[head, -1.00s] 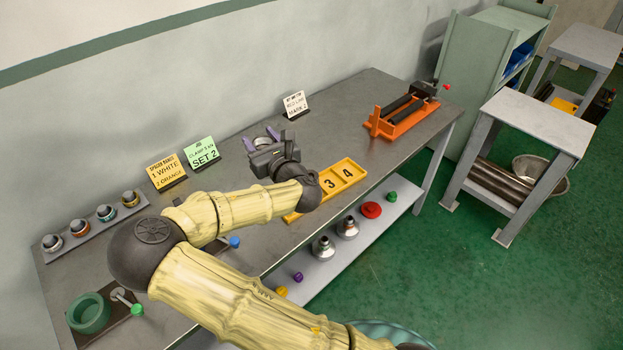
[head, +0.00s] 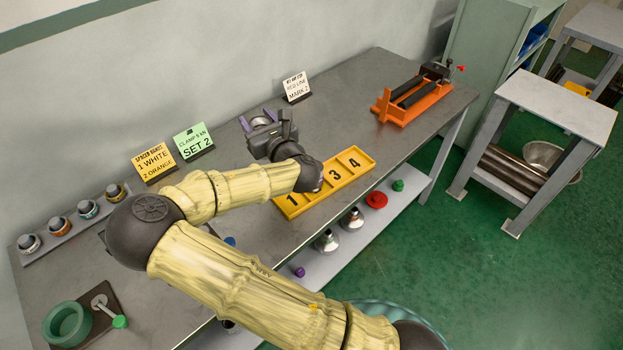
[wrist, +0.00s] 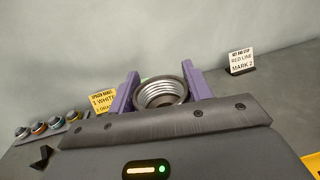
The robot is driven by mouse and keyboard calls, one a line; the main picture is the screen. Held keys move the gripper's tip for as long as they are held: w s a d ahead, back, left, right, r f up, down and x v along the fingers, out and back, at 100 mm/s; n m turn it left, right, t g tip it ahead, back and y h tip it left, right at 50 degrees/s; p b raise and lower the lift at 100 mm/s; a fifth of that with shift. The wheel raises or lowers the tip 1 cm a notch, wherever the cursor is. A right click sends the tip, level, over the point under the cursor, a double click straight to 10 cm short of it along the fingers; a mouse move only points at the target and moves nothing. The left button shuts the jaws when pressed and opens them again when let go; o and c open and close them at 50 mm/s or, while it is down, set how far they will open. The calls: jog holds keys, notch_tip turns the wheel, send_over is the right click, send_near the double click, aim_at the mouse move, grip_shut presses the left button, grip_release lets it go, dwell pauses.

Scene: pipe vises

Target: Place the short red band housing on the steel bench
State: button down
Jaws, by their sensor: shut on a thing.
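My gripper (head: 258,119) is over the steel bench (head: 385,150), near its wall side. Its purple fingers are shut on a round grey metal housing (wrist: 162,93), one finger on each side. The wrist view shows the housing's open end, with a dark rim and ridged threads inside. No red band shows on its visible part. In the head view the housing (head: 260,121) is partly hidden by my gripper. I cannot tell whether it touches the bench top.
An orange vise (head: 412,100) stands at the bench's far end. A yellow numbered tray (head: 350,180) lies near the front edge. A rack (head: 45,244) of banded rings and a green cup (head: 66,325) are at left. Sign cards (head: 193,141) line the wall.

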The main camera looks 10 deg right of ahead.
jog(key=f+b, duration=0.4)
jog(key=shift+w+f, duration=0.2)
jog(key=shift+f, duration=0.1)
jog(key=shift+r, duration=0.1)
notch_tip(320, 180, down, 6)
dwell(0.3)
jog(key=shift+f+b, duration=0.35)
jog(key=shift+f, duration=1.65)
jog(key=shift+f, duration=0.1)
jog(key=c, duration=0.6)
grip_release()
